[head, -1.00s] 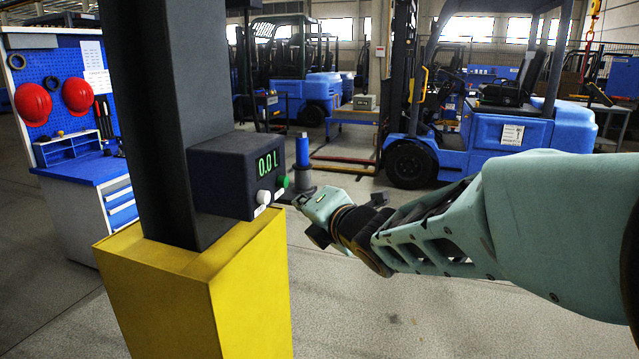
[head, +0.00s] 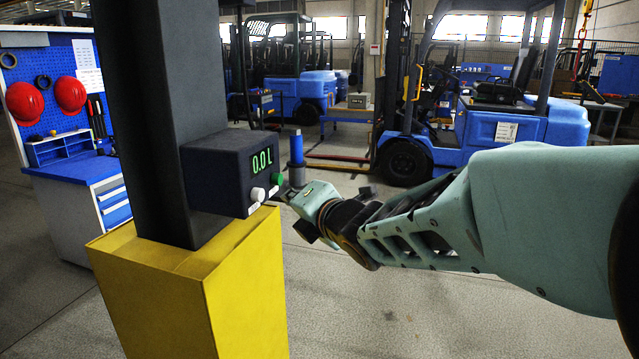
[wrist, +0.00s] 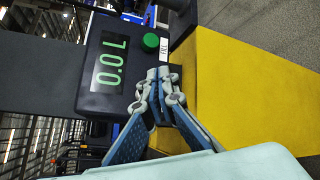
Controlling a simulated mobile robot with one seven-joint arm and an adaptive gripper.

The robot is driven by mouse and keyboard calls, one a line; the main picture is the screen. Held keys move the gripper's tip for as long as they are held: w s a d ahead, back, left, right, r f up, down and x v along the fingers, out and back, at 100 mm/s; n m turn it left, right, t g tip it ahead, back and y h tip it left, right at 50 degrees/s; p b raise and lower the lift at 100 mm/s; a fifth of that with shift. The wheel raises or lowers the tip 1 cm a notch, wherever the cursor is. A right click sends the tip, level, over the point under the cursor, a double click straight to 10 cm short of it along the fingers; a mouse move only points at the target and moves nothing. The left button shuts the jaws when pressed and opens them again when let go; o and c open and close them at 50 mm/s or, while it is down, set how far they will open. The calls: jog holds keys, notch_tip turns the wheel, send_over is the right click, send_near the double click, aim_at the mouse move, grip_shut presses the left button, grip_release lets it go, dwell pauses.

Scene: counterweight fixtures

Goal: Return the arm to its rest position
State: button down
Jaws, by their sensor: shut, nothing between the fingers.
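My arm reaches in from the right in the head view. My gripper (head: 290,192) is beside the front of the dark display box, close to its knobs. In the wrist view my gripper (wrist: 158,73) has its fingertips together with nothing between them. The display box (head: 212,172) reads "0.0 L" and carries a white knob (head: 257,194) and a green knob (head: 277,179). The green knob also shows in the wrist view (wrist: 150,42), just beyond the fingertips. The white knob is not visible there, and I cannot tell whether the fingertips touch the box.
The box is on a dark column (head: 160,100) above a yellow base (head: 240,290). A blue-topped cylinder (head: 297,155) stands behind the gripper. A blue workbench (head: 75,180) is at left and a blue forklift (head: 490,125) behind. The floor in front is open.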

jog(key=p, duration=0.3)
jog(key=shift+w+a+r, duration=0.1)
jog(key=shift+a+r, duration=0.05)
jog(key=shift+a, duration=0.05)
jog(key=shift+p, duration=0.6)
